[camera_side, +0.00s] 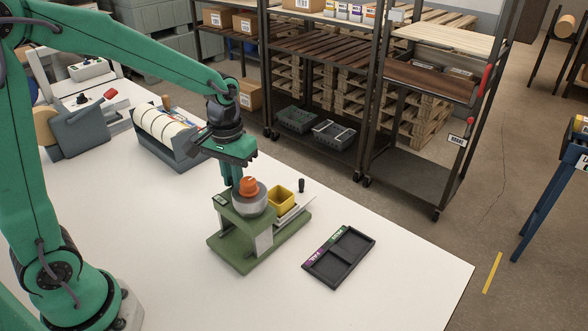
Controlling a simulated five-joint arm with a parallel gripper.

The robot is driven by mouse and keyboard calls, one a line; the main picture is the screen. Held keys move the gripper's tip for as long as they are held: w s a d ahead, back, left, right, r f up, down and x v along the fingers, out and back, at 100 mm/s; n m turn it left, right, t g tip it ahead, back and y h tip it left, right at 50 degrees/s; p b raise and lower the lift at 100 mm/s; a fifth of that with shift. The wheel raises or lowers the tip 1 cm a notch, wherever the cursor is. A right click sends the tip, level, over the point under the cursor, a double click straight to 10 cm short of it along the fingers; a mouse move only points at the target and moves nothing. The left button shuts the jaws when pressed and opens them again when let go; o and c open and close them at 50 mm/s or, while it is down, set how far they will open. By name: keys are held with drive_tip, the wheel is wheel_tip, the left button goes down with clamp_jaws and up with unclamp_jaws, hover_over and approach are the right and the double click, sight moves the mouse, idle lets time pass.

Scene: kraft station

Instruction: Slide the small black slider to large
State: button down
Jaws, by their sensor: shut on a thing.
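A green machine (226,253) stands on the white table, with a grey dome (256,208), an orange knob (249,187) on top and a yellow cup (281,199) to the right. My gripper (235,186) points down at the machine, just left of and behind the orange knob. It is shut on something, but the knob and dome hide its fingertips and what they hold. I cannot make out the slider for sure. A small black upright knob (301,185) shows at the machine's right end, apart from my gripper. The size marks are too small to read.
A black tray (353,246) with purple and green labels lies right of the machine. A grey rack with white rolls (163,130) stands behind left, beside a grey device (82,129). The front and right of the table (400,290) are clear.

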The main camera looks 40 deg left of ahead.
drive_tip(key=shift+s, duration=1.4)
drive_tip(key=c, duration=1.4)
unclamp_jaws()
drive_tip(key=shift+c, duration=0.2)
drive_tip(key=shift+r, duration=0.1)
wheel_tip(320, 180, up, 8)
